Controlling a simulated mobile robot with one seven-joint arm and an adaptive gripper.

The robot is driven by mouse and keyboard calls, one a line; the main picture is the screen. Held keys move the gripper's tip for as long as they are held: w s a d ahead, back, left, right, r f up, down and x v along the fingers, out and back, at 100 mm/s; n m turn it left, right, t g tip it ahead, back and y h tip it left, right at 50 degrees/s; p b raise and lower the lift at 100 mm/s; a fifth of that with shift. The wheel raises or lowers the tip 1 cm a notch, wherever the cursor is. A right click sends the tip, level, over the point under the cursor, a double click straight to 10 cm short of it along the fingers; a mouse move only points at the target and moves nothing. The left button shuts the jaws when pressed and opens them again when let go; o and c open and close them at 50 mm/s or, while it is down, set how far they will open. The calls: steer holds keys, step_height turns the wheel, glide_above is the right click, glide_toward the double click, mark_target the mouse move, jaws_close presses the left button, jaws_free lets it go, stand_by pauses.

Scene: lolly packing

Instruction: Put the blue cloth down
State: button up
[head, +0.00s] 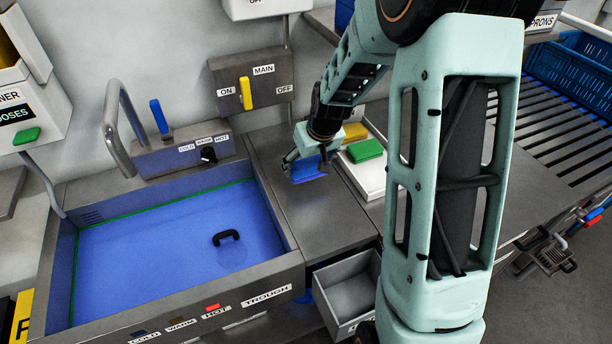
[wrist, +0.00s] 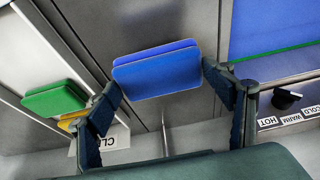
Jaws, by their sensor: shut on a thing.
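The blue cloth (head: 309,169) is a folded pad between the fingers of my gripper (head: 305,160), over the steel counter (head: 318,213) just right of the trough. In the wrist view the blue cloth (wrist: 158,72) spans the gap between the two fingers of my gripper (wrist: 160,80), which are shut on its sides. The cloth is close to the counter; I cannot tell whether it touches it. Part of it is hidden by the fingers in the head view.
A white tray (head: 372,181) right of the cloth holds a green cloth (head: 365,150) and a yellow cloth (head: 354,132). The blue-floored trough (head: 150,255) lies left. An open grey drawer (head: 349,293) is below. The counter's front part is clear.

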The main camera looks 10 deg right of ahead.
mark_target(308, 168)
steer(key=shift+s+b+x, duration=0.2)
steer(key=shift+b+x, duration=0.35)
steer(key=shift+x, duration=0.45)
steer(key=shift+s+b+x, duration=0.2)
steer(key=shift+b+x, duration=0.35)
steer(key=shift+x, duration=0.45)
steer(key=shift+f, duration=0.15)
steer(key=shift+f, duration=0.2)
steer(key=o, duration=1.1)
steer(key=shift+r, duration=0.1)
steer(key=shift+r, duration=0.4)
steer(key=v, duration=1.1)
steer(key=shift+r, duration=0.25)
steer(key=shift+s, duration=0.1)
